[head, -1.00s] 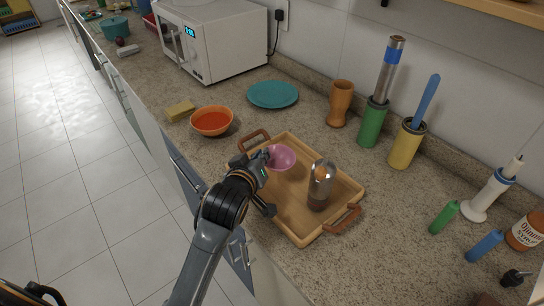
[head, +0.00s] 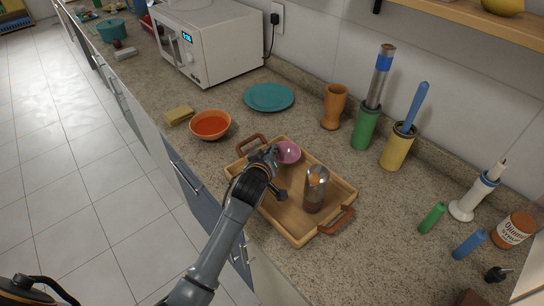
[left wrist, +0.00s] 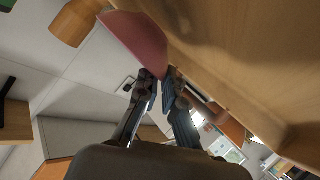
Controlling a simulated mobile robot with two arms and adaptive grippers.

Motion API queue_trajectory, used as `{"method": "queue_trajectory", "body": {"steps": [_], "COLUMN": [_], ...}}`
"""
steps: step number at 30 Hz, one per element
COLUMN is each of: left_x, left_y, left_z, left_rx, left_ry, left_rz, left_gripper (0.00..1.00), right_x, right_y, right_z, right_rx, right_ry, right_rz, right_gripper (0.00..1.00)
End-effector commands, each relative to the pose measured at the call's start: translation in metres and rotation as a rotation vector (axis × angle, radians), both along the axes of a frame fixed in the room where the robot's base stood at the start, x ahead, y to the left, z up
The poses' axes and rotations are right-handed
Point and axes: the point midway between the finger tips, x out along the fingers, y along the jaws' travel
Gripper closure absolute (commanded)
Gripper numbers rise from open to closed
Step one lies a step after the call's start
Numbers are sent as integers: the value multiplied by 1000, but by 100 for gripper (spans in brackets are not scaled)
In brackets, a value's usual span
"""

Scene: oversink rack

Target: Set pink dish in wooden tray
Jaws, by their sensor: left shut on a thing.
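The pink dish (head: 289,152) is at the far side of the wooden tray (head: 282,213), over its interior in the head view. My left gripper (head: 275,155) is shut on the dish's near-left edge. In the left wrist view the fingertips (left wrist: 160,82) pinch the rim of the pink dish (left wrist: 138,40), beside a large wooden surface (left wrist: 245,60) that looks like the tray. I cannot tell whether the dish touches the tray floor. The gripper hides part of the dish. My right gripper is not in view.
A clear-topped brown container (head: 315,190) stands in the tray, near the dish. An orange bowl (head: 210,125), a yellow sponge (head: 179,115) and a teal plate (head: 269,97) lie beyond it. An orange cup (head: 333,107) and green holder (head: 365,127) stand behind.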

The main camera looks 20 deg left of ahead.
Motion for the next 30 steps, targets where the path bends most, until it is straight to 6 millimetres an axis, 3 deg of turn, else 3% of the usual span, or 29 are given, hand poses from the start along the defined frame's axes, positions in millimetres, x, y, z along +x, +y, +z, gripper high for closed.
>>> {"method": "queue_trajectory", "body": {"steps": [4, 11, 12, 15, 25, 30], "left_x": [0, 0, 0, 0, -2, -19], "left_y": [0, 0, 0, 0, 0, -1], "left_z": [-18, -21, -21, -21, -20, -15], "left_rx": [1, 1, 1, 1, 0, -2], "left_ry": [0, -1, 1, 1, 0, 0], "left_rz": [0, 0, 0, 0, 0, 2], "left_gripper": [100, 100, 87, 70, 70, 70], "right_x": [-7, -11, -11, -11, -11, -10], "right_y": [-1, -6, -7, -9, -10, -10], "right_z": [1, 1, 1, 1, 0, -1], "right_rx": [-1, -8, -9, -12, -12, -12], "right_ry": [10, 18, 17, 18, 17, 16], "right_rz": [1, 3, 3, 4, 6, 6], "right_gripper": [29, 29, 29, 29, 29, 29]}}
